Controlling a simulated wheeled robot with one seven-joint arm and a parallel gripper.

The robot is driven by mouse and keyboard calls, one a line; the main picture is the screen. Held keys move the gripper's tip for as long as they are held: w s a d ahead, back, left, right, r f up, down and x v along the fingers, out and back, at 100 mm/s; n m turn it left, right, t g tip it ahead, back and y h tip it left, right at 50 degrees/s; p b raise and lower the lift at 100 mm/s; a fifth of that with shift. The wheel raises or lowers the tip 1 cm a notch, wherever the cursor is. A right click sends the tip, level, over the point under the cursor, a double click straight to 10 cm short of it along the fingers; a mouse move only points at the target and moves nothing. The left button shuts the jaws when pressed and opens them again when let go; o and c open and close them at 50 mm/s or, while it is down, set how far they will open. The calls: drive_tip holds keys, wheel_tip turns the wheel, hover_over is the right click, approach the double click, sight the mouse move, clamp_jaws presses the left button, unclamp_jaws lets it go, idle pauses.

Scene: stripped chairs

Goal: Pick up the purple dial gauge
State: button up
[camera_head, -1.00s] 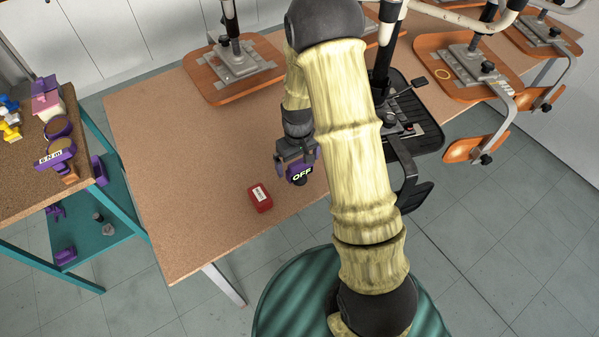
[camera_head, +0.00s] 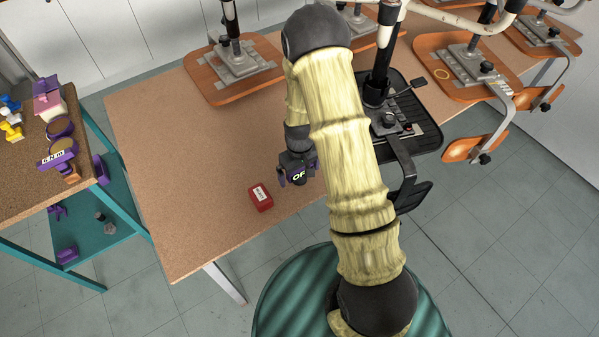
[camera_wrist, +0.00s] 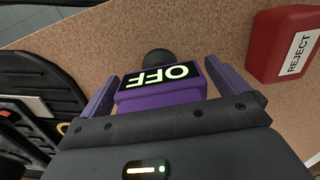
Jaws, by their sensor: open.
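The purple dial gauge (camera_wrist: 165,95) with a black "OFF" label lies on the brown tabletop, a dark round knob at its far side in the wrist view. In the head view the gauge (camera_head: 298,177) is mostly covered by my gripper (camera_head: 299,166). My gripper (camera_wrist: 166,80) is open, with one purple finger on the left of the gauge and one on the right. A narrow gap shows on the left; on the right I cannot tell whether finger and gauge touch.
A red block (camera_head: 261,197) labelled "REJECT" lies just left of the gauge in the head view; the block (camera_wrist: 283,45) is at right in the wrist view. A black chair part (camera_head: 412,135) lies to the right. The table's (camera_head: 170,170) left side is clear.

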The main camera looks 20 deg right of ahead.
idle(0.3)
drive_tip(key=c, duration=1.2)
wheel_tip(320, 180, up, 10)
drive_tip(key=shift+r+b, duration=0.1)
drive_tip(key=shift+b, duration=0.45)
